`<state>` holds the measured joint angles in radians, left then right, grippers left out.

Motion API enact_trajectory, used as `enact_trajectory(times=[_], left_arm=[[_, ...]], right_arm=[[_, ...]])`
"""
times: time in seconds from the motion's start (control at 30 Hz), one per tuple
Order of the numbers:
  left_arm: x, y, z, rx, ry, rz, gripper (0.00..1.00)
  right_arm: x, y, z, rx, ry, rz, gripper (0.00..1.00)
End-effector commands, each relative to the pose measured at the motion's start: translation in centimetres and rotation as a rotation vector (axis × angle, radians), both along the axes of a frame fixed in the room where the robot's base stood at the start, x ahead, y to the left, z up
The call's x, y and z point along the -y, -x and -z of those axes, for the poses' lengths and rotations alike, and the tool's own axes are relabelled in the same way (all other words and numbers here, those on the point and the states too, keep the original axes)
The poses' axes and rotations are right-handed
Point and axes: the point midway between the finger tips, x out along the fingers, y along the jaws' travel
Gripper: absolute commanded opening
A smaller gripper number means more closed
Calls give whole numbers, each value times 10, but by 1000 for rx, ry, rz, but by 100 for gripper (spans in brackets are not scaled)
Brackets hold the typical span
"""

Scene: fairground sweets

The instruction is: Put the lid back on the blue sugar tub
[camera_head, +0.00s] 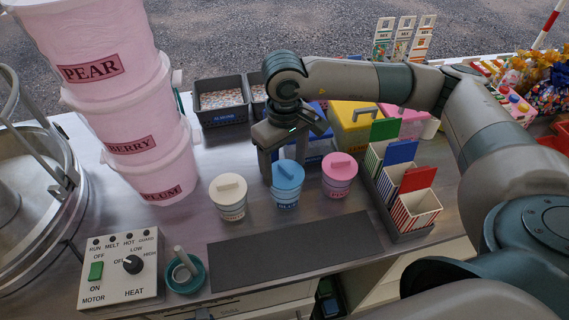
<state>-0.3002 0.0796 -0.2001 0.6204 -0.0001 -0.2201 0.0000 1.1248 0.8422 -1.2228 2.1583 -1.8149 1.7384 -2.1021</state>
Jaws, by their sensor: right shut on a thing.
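The blue sugar tub (287,198) stands on the metal counter between a cream tub and a pink tub. Its blue lid (288,174) is at the tub's mouth and looks roughly level. I cannot tell whether it is fully seated. My right gripper (283,162) comes down over it from behind, shut on the lid. The grip itself is partly hidden. My left gripper is out of view.
The cream tub (229,197) and pink tub (339,175) stand close on either side, both lidded. Striped paper bags (414,210) stand in a holder at right. A dark mat (290,250) lies bare in front. Stacked pink buckets (150,165) rise at left.

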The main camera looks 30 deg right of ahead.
Motion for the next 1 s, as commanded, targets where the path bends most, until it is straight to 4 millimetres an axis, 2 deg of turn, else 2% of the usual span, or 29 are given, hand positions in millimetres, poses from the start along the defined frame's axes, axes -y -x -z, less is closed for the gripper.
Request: enact_trajectory(times=[1.0], left_arm=[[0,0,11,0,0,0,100]], right_arm=[[0,0,3,1,0,0,46]])
